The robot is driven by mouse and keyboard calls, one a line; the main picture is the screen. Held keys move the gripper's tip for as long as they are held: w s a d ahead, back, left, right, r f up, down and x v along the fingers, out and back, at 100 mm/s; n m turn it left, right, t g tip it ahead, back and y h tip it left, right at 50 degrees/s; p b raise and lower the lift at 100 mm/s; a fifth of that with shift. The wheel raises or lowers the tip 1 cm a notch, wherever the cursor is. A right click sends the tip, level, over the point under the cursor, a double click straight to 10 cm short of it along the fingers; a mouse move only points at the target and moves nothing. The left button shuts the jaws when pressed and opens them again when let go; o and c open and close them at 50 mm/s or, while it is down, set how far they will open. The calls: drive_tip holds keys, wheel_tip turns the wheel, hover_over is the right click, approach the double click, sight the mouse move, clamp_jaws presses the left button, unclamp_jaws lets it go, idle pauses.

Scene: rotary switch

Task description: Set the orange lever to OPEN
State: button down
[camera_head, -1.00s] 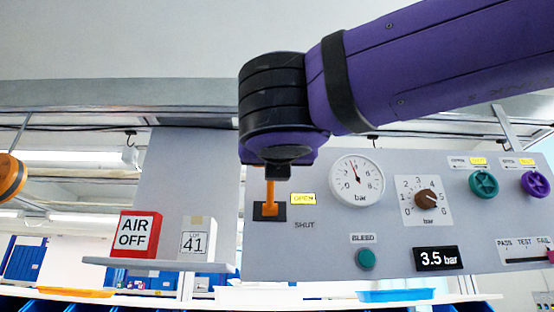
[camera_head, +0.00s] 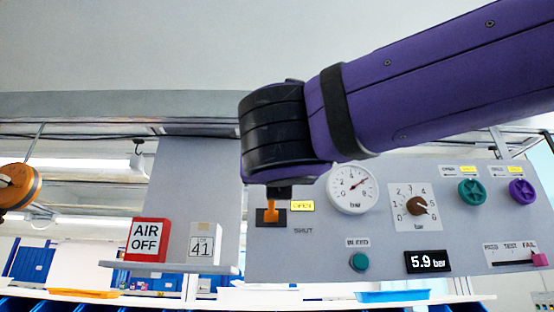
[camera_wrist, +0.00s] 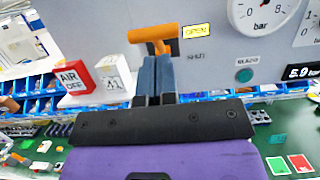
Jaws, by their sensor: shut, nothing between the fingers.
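The orange lever (camera_head: 271,214) sits on a small black plate on the grey panel, its upper part hidden by my gripper in the head view. In the wrist view the orange lever (camera_wrist: 152,34) shows as a bar with a stub, just beyond my fingertips. A yellow OPEN label (camera_head: 303,206) is lit beside the lever; the SHUT label (camera_head: 303,231) below it is plain grey. My gripper (camera_head: 279,194) is right at the lever from above. In the wrist view my gripper (camera_wrist: 155,60) has its fingers together, empty. I cannot tell whether they touch the lever.
On the panel are a gauge (camera_head: 352,188), a brown knob (camera_head: 416,206), a green BLEED button (camera_head: 359,262), a 5.9 bar display (camera_head: 428,261), green and purple valves, and a pink slider (camera_head: 540,260). A shelf at left holds an AIR OFF box (camera_head: 147,240) and a LOT 41 box (camera_head: 204,246).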

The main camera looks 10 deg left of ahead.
drive_tip(key=s+d+r, duration=0.2)
drive_tip(key=s, duration=0.8)
drive_tip(key=shift+d, duration=0.15)
drive_tip(key=shift+w, duration=0.1)
